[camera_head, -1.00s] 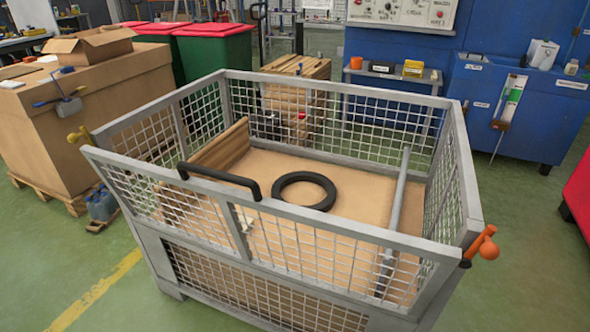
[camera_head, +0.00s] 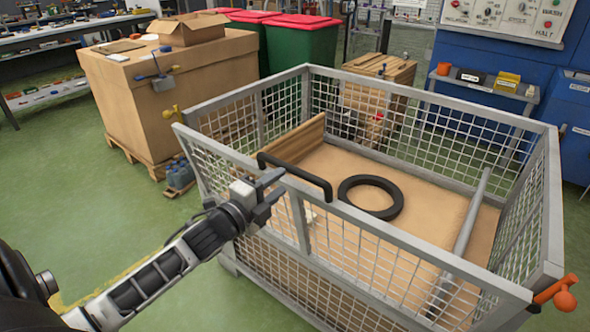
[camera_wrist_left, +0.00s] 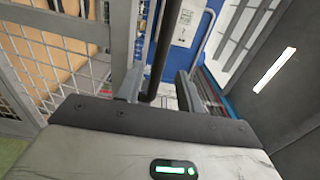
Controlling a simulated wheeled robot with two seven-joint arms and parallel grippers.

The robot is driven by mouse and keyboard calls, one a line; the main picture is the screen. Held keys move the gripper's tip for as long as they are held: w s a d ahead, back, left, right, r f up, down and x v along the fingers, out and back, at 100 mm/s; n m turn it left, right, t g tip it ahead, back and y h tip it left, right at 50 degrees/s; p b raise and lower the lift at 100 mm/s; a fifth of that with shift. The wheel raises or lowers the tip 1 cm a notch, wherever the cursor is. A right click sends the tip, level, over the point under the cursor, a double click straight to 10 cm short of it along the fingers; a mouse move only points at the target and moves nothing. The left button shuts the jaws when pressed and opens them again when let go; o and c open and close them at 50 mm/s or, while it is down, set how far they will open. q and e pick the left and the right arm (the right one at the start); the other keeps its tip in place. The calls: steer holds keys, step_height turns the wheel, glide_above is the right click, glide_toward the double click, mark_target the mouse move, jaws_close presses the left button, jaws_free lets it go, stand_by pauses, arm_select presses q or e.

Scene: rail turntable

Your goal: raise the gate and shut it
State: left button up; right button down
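The gate (camera_head: 370,231) is the mesh front panel of a grey wire cage (camera_head: 432,97). It leans outward at the top, its upper left corner apart from the cage's side. A black handle (camera_head: 290,171) sits on its top rail and also shows in the left wrist view (camera_wrist_left: 159,50). My left gripper (camera_head: 277,188) is at the left part of the handle, outside the cage. In the left wrist view, my left gripper's fingers (camera_wrist_left: 158,88) are apart, with the handle bar between them and a gap showing. My right gripper is not in view.
A black ring (camera_head: 349,190), a wooden board and a grey tube (camera_head: 462,226) lie inside. Blue cans (camera_head: 180,174) stand left.

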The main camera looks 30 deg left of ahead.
mark_target(292, 173)
arm_select(q)
steer(key=w, duration=0.7)
steer(key=shift+d, duration=0.3)
jaws_close()
